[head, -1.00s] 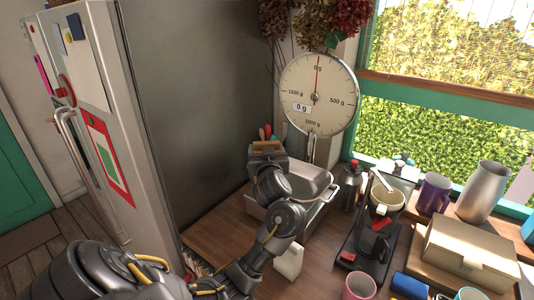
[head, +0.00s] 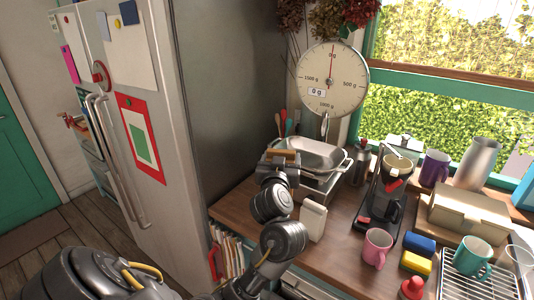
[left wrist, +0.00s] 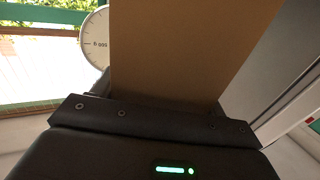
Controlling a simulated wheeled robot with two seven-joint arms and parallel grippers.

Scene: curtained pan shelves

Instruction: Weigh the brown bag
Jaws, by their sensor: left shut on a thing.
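My left gripper (head: 282,169) is shut on the brown bag (head: 284,154), of which only a narrow brown strip shows in the head view. In the left wrist view the bag (left wrist: 185,50) fills the upper middle as a flat brown face. A round dial scale (head: 332,80) stands at the back; its needle points straight up and its small label reads 0 g. A metal pan (head: 316,154) is below the dial, just right of my gripper. I cannot tell whether the bag touches the pan. The dial's edge (left wrist: 96,42) shows in the left wrist view. My right gripper is not in view.
A tall fridge (head: 135,130) stands left of the counter. A white container (head: 312,220) is in front of the pan. A coffee maker (head: 383,195), pink mug (head: 376,246), sponges (head: 417,262) and a cardboard box (head: 465,215) crowd the right. Some bare counter (head: 340,235) lies between.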

